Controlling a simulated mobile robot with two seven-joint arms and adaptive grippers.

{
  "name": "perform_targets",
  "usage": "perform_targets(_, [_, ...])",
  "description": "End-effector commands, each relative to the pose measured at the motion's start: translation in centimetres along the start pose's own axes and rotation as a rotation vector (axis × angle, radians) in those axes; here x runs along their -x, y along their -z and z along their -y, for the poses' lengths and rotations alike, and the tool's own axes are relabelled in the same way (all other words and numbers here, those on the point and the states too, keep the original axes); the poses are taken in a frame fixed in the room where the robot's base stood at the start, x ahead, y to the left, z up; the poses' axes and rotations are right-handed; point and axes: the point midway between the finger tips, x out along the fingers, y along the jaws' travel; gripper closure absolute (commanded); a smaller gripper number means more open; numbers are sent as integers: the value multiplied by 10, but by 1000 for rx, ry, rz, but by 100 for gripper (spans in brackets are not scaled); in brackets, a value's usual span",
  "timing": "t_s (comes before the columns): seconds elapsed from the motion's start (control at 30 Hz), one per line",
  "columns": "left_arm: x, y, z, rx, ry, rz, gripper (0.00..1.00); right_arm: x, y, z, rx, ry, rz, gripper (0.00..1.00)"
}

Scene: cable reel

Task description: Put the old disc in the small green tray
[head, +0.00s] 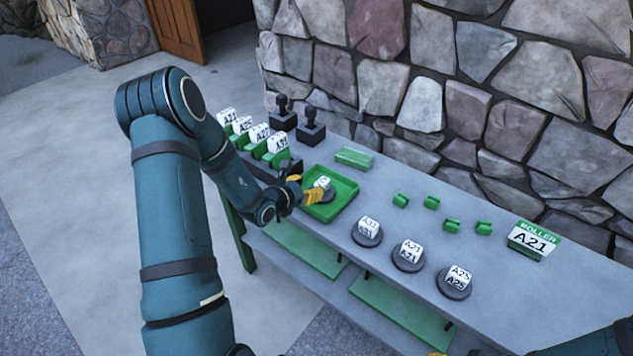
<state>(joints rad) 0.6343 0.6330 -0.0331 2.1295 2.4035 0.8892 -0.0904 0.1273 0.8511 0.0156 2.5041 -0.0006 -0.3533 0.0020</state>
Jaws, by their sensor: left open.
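The small green tray (347,199) lies on the grey bench near its left part. A grey disc with a white labelled block on top (323,185) is in the tray, towards its left side; its label is too small to read. It looks like the old disc. My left gripper (309,193) reaches in over the tray's left rim with yellow fingers. It is open, close beside the disc; I cannot tell whether they touch. Only a yellow bit of my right gripper (437,354) shows at the bottom edge, so its jaws are hidden.
Several discs with white labelled blocks, one marked A25 (457,280), stand along the front of the bench (540,300). Small green pieces (432,202) and a ROLLER A21 sign (534,240) are behind. Labelled blocks and black stamp-like posts (311,127) stand left. A stone wall backs the bench.

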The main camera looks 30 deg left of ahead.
Motion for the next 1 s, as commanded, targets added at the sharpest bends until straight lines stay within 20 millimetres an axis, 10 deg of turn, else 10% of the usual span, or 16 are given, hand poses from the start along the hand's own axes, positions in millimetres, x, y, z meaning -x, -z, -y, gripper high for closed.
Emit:
perform_targets(0.3, [51,0,-1,0,-1,0,49,8,-1,3,-1,0,4,53])
perform_targets(0.6, [58,3,8,-11,29,-11,49,8,-1,3,-1,0,5,53])
perform_targets(0.8, [56,36,97,-169,350,-149,49,8,-1,3,-1,0,5,53])
perform_targets(1.0, [95,98,199,-536,818,-337,49,8,-1,3,-1,0,5,53])
